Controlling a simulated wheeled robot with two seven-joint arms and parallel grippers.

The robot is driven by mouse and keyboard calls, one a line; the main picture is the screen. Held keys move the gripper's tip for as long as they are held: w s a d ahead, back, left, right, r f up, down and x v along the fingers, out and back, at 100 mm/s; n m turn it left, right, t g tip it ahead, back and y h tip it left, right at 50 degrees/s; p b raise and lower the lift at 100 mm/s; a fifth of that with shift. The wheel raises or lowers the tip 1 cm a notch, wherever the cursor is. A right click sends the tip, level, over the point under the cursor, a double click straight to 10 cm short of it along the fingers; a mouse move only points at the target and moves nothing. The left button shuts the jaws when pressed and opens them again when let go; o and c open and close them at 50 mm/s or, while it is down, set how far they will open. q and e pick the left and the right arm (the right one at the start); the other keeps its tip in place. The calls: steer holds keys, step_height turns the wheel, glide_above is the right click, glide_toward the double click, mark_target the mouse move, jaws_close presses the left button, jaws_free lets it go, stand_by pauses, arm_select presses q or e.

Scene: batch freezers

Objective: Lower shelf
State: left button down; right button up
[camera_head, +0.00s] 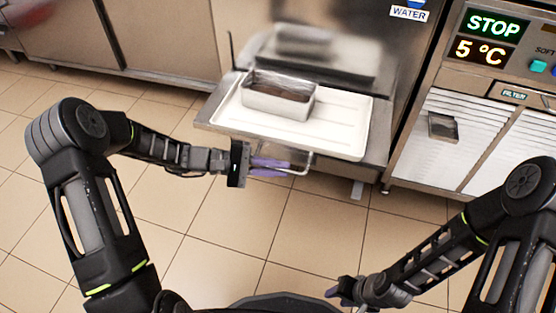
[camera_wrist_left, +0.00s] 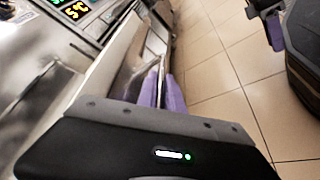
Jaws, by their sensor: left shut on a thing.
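The metal shelf (camera_head: 212,112) stands out from the front of a steel machine. A metal handle (camera_head: 308,163) sticks out below its front edge. My left gripper (camera_head: 272,168) is shut on this handle, its purple fingers just below the shelf. In the left wrist view the purple fingers (camera_wrist_left: 162,92) lie close together along a metal part, and the exact grip is hard to see. My right gripper (camera_head: 345,291) is low at the bottom of the head view, away from the shelf; its fingers are too small to tell open from shut.
A white tray (camera_head: 343,141) lies on the shelf with a rectangular metal pan (camera_head: 279,97) on its left part. A machine with a STOP display (camera_head: 494,25) and white slatted panels stands at right. Steel cabinets (camera_head: 165,40) stand at back left. The tiled floor (camera_head: 215,240) in front is clear.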

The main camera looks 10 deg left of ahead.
arm_select(q)
steer(key=shift+f, duration=0.55)
arm_select(e)
steer(key=shift+f, duration=0.3)
arm_select(q)
steer(key=shift+s, duration=0.1)
steer(key=c, duration=1.5)
jaws_free()
steer(key=shift+r, duration=0.1)
